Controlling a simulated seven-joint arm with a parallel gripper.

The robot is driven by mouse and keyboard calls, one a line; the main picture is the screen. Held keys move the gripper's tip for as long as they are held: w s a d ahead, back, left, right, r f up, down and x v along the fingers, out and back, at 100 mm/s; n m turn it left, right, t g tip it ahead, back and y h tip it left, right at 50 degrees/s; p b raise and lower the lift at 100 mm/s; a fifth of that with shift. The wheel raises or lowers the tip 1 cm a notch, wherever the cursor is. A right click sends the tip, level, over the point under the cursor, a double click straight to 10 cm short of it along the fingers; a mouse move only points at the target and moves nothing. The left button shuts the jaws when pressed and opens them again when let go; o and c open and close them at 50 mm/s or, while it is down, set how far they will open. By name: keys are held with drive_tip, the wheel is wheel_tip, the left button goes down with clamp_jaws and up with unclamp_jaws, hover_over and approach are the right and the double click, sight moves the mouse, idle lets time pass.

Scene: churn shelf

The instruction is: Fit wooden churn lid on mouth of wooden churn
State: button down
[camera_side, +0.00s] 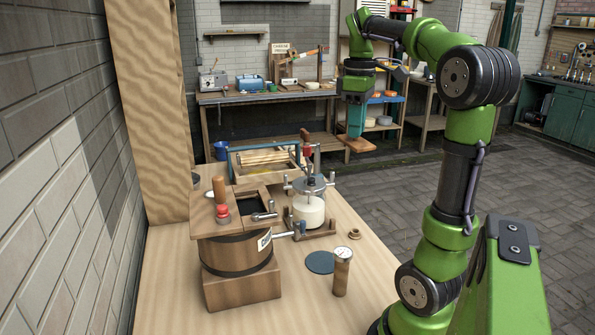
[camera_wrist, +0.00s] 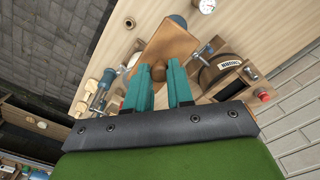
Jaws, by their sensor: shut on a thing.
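The wooden churn (camera_side: 236,256) is a dark-banded tub on a wooden base at the left of the bench. Its flat wooden top has a dark rectangular mouth (camera_side: 253,197), uncovered. The churn (camera_wrist: 208,74) and its dark mouth (camera_wrist: 231,89) also show right of my fingers in the wrist view. My gripper (camera_side: 356,134) is shut on the wooden churn lid (camera_side: 360,146), a brown board held in the air, right of and higher than the churn. In the wrist view the teal fingers of my gripper (camera_wrist: 160,73) close around a knob on the lid (camera_wrist: 166,42).
A glass jar with a metal top (camera_side: 309,208) stands right of the churn. A wooden tray (camera_side: 262,160) lies behind. A gauge on a wooden post (camera_side: 342,272) and a dark blue disc (camera_side: 320,262) are in front. The wall closes off the left side.

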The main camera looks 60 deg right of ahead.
drive_tip(key=w+a, duration=1.7)
drive_tip(key=w, duration=0.1)
wheel_tip(320, 180, down, 10)
drive_tip(key=shift+s+m, duration=0.15)
drive_tip(key=shift+m, duration=0.15)
drive_tip(key=shift+f, duration=0.95)
idle(1.0)
drive_tip(key=shift+d+r, duration=0.1)
idle(0.3)
drive_tip(key=c, duration=0.9)
unclamp_jaws()
drive_tip(key=c, duration=0.4)
